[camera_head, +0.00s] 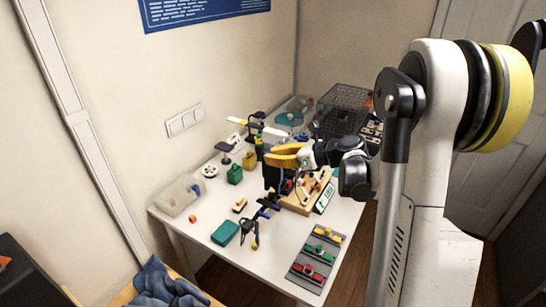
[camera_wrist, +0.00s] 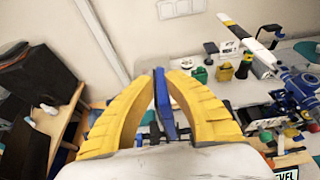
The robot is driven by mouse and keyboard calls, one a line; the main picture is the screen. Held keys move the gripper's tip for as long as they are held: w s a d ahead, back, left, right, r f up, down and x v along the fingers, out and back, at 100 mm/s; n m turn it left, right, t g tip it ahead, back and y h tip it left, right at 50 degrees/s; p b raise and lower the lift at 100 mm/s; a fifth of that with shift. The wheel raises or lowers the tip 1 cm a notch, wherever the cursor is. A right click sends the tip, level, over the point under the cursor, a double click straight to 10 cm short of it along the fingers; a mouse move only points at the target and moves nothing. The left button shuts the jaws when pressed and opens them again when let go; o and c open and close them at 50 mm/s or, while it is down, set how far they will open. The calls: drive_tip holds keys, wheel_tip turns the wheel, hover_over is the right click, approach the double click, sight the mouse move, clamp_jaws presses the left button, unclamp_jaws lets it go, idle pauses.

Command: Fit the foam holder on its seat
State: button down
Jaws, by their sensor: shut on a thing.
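My gripper (camera_head: 272,161) has yellow curved fingers and is over the table's middle, beside the wooden board (camera_head: 297,207). In the wrist view, the fingers (camera_wrist: 162,78) are closed on a thin, upright blue piece (camera_wrist: 162,100); it may be the foam holder, but I cannot be sure. In the head view a dark upright shape (camera_head: 271,177) shows just below the fingers. The board carries small orange and dark parts and a white label on its front. Which part is the seat I cannot tell; my gripper and arm hide some of the board.
A dark wire basket (camera_head: 343,108) stands at the back right. A grey strip set (camera_head: 318,256) with red, green and yellow parts lies at the front right. A teal box (camera_head: 225,233), a blue-black stand (camera_head: 262,213) and a clear container (camera_head: 178,196) are left.

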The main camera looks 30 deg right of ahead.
sight(273, 167)
drive_tip(key=shift+f+b, duration=1.9)
drive_tip(key=shift+f, duration=0.25)
idle(0.4)
drive_tip(key=c, duration=1.4)
unclamp_jaws()
